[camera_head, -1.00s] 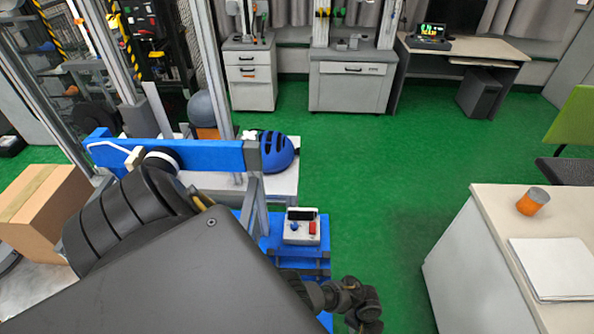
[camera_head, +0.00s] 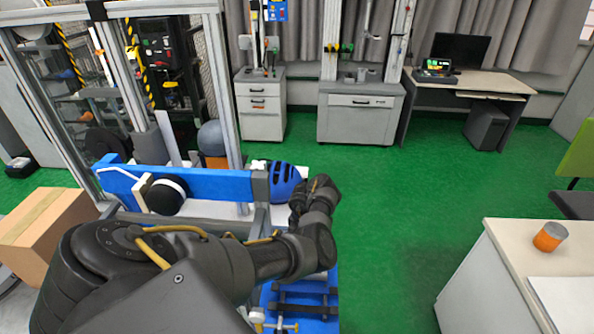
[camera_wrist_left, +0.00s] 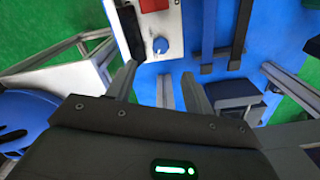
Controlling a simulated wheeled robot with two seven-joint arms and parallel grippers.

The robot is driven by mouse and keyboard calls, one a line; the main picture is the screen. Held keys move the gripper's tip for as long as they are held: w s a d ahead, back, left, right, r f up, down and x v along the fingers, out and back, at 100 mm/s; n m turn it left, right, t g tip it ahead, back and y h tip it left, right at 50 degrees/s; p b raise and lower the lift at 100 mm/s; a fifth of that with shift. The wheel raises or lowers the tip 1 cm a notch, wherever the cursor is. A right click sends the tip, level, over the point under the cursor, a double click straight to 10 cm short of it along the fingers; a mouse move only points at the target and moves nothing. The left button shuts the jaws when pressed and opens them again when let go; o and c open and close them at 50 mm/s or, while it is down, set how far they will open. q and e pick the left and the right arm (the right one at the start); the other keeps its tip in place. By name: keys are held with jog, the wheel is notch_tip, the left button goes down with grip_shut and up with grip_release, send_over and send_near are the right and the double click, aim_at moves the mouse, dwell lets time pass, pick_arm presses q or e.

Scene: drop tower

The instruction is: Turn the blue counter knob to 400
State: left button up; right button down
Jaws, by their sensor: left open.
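The blue counter knob (camera_wrist_left: 160,46) sits on a pale control box (camera_wrist_left: 170,22) in the left wrist view, near the top. A red part (camera_wrist_left: 153,4) shows on the same box at the picture edge. My left gripper (camera_wrist_left: 158,82) is open, and its two fingers reach up toward the box, apart from the knob in the picture. Nothing is between the fingertips. In the head view my left arm hides the box and knob, and I cannot make out the fingers there. The counter's reading is not visible. My right gripper is in neither view.
A blue beam (camera_head: 215,184) with a black disc lies behind my arm, with a blue helmet (camera_head: 287,184) at its right end. The box's blue base (camera_head: 318,298) is below. A cardboard box (camera_head: 45,235) stands left. Green floor is clear right of the arm.

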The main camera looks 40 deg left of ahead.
pick_arm(q)
notch_tip(320, 180, down, 9)
jog(key=b, duration=0.7)
jog(key=shift+f+b, duration=0.4)
jog(key=shift+f, duration=0.5)
